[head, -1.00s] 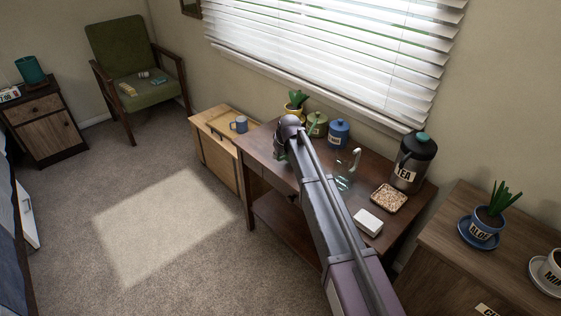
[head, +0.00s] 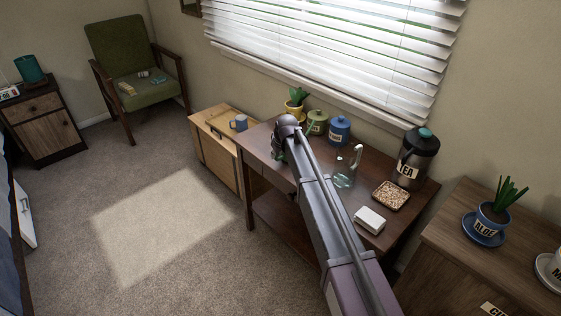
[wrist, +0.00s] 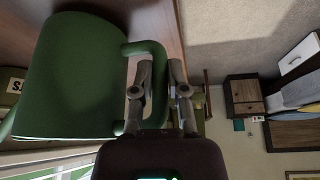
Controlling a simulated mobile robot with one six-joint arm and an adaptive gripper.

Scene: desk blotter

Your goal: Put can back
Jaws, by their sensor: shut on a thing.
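A green can (wrist: 75,85) with a loop handle fills the left of the wrist view; it looks like a watering can. My gripper (wrist: 160,78) is shut on its handle, with a finger on each side. In the head view, my arm reaches over the dark wooden table (head: 262,148) and hides most of the can. A little green (head: 276,156) shows beside the end of the arm. I cannot tell whether the can touches the table.
The table holds a yellow plant pot (head: 294,106), olive canister (head: 317,124), blue canister (head: 339,131), glass jug (head: 345,176), TEA flask (head: 413,160), tray of grain (head: 391,195) and white box (head: 370,220). A wooden chest (head: 214,150) with a blue mug (head: 239,123) stands left.

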